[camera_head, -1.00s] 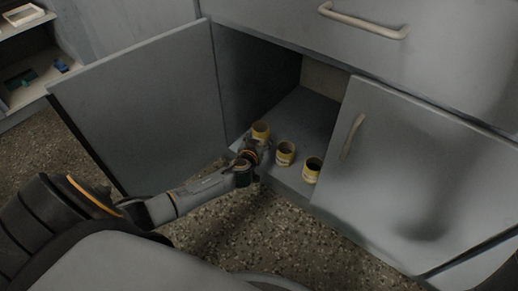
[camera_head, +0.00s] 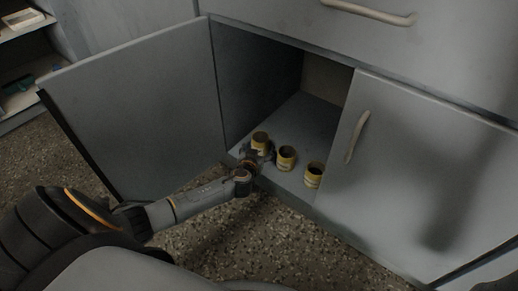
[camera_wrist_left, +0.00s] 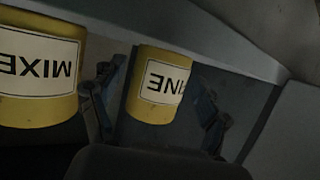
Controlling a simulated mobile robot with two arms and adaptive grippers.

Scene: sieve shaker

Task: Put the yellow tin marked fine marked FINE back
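The yellow tin marked FINE (camera_head: 260,140) stands on the cabinet floor (camera_head: 313,120) near its front edge, leftmost of three tins in the head view. In the left wrist view the same tin (camera_wrist_left: 160,85) shows its label upside down, partly in shadow, with some letters readable. My left gripper (camera_head: 263,154) is at this tin, covering its lower part in the head view. In the wrist view its fingers (camera_wrist_left: 158,103) stand on either side of the tin, with a visible gap at each side. My right gripper is in neither view.
The middle yellow tin (camera_head: 286,158), marked MIXED in the wrist view (camera_wrist_left: 38,75), is close beside my gripper. A third yellow tin (camera_head: 314,174) stands by the right door (camera_head: 420,180). The left door (camera_head: 140,110) is swung open beside my arm. The cabinet's rear floor is clear.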

